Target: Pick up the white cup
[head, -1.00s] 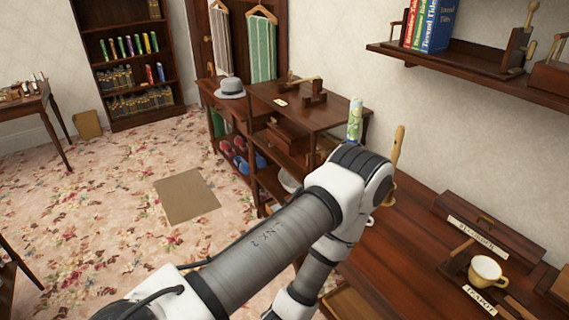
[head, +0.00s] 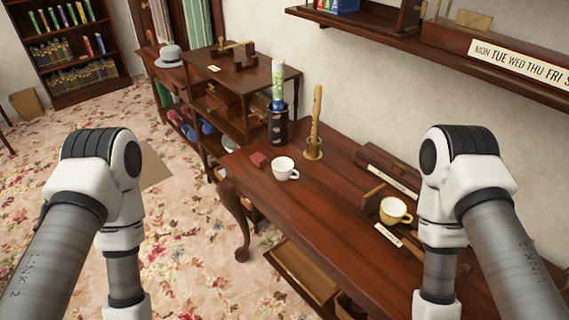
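The white cup (head: 284,169) stands upright on the dark wooden table (head: 290,212), near its left end, with its handle toward the lower right. My two arms come in from the left and right sides of the head view, with bent joints in front. Both arms point downward, and their grippers are below the picture's lower edge. Neither arm is near the cup; it lies between them and farther back.
A yellow cup (head: 394,211) stands on a wooden holder to the right. A small red object (head: 260,160), a dark cylinder (head: 277,125) and a wooden stand (head: 314,147) are near the white cup. A shelf (head: 390,35) hangs above. Carpet is clear at left.

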